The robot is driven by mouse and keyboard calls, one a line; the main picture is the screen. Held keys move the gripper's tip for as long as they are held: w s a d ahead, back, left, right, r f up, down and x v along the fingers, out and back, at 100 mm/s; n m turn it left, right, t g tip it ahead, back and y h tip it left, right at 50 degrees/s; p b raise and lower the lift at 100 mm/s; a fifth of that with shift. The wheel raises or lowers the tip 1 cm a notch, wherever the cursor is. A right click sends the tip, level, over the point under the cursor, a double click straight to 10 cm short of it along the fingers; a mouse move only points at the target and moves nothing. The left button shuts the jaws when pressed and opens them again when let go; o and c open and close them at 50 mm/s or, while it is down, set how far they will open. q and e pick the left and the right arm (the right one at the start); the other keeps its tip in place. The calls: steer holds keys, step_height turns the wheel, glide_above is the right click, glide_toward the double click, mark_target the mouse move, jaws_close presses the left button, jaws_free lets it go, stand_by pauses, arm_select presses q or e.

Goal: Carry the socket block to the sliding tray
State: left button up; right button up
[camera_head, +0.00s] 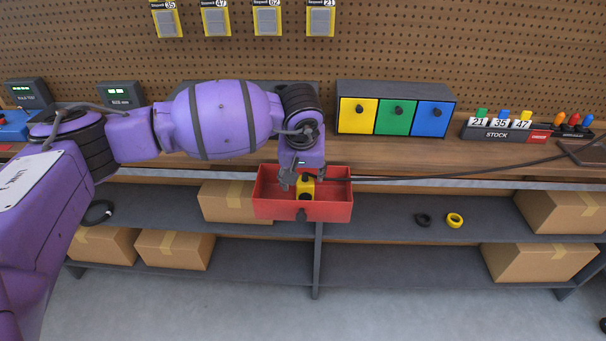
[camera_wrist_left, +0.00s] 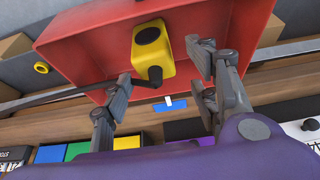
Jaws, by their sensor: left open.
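The socket block (camera_head: 306,188) is yellow with a dark round socket. It sits inside the red sliding tray (camera_head: 331,210), which sticks out below the bench edge. My left gripper (camera_head: 302,179) is open just above the block, pointing down into the tray. In the left wrist view its fingers (camera_wrist_left: 160,70) stand apart on either side of the block's near end, with gaps visible. My right gripper is in neither view.
Shelves below hold cardboard boxes (camera_head: 174,249), a black ring (camera_head: 423,219) and a yellow ring (camera_head: 455,220). Much of the right lower shelf is clear.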

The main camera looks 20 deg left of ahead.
arm_select(q)
steer(key=v, duration=1.2)
steer(key=s+d+f+n+g+h, duration=0.3)
steer(key=s+d+f+g+h, duration=0.3)
steer(key=s+d+f, duration=0.85)
steer(key=s+d+r+n+h, duration=0.4)
steer(key=s+d+n+h, duration=0.4)
steer(key=d+n+h, duration=0.5)
steer(key=w+a+f+m+t+y, duration=0.1)
steer(key=a+f+m+t+y, duration=0.55)
steer(key=m, duration=1.15)
steer(key=w+a+f+m+t+y, duration=0.1)
steer(key=a+f+m+t+y, duration=0.3)
steer(key=a+f+m+t, duration=0.95)
steer(key=s+a+f+n+g+y, duration=0.2)
steer(key=s+a+f+n+g, duration=0.1)
steer(key=s, duration=0.5)
steer(key=s+a+f+n+g+y, duration=0.3)
steer(key=s+f+n+g, duration=0.1)
steer(key=s, duration=0.4)
steer(key=s+a+f+n+g+y, duration=0.2)
steer(key=s+a+f+n+g, duration=0.1)
steer(key=s, duration=0.5)
steer(key=shift+a+f+n+g, duration=0.3)
steer(key=shift+f+n, duration=0.25)
steer(key=shift+n, duration=0.3)
